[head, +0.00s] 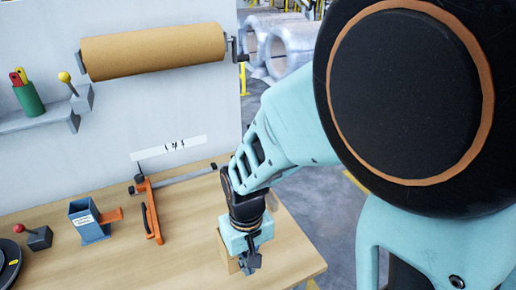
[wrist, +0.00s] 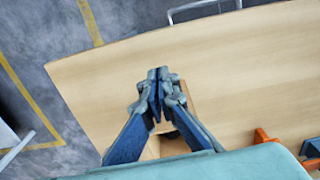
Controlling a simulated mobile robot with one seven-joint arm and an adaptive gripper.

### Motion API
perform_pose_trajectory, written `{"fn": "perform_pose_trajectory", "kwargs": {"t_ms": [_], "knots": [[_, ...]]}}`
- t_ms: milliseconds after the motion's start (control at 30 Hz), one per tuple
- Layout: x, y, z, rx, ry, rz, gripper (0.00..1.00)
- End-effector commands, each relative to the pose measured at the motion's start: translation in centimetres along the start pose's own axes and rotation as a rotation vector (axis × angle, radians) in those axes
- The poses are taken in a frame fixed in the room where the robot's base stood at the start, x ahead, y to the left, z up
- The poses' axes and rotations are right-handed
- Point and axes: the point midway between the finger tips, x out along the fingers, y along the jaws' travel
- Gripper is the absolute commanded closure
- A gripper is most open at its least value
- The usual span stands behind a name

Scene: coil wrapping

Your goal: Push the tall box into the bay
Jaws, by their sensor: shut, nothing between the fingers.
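A tan box (head: 226,254) stands near the front right part of the wooden table, partly hidden behind my gripper (head: 250,262) in the head view. In the wrist view the box (wrist: 172,147) shows between and beyond the fingers, close under them. My gripper (wrist: 158,80) has its fingertips together, with nothing held between them. It points down over the box; I cannot tell whether it touches it. I cannot make out a bay in either view.
The table (head: 180,265) also carries an orange clamp (head: 151,212), a blue holder (head: 90,222) and a red-knobbed box (head: 39,238) to the left. A brown paper roll (head: 150,50) hangs on the back panel. The table's right edge is near the box.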

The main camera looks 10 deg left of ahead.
Motion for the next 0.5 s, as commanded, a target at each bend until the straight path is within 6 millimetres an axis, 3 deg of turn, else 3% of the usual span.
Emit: {"fn": "perform_pose_trajectory", "kwargs": {"t_ms": [167,300,500], "knots": [[3.5,0.1,0.2,0.003,-0.005,0.002,1.0],[3.2,0.2,-2.0,0.003,0.001,0.002,1.0],[3.2,0.2,-3.7,0.002,0.0,0.002,1.0]]}}
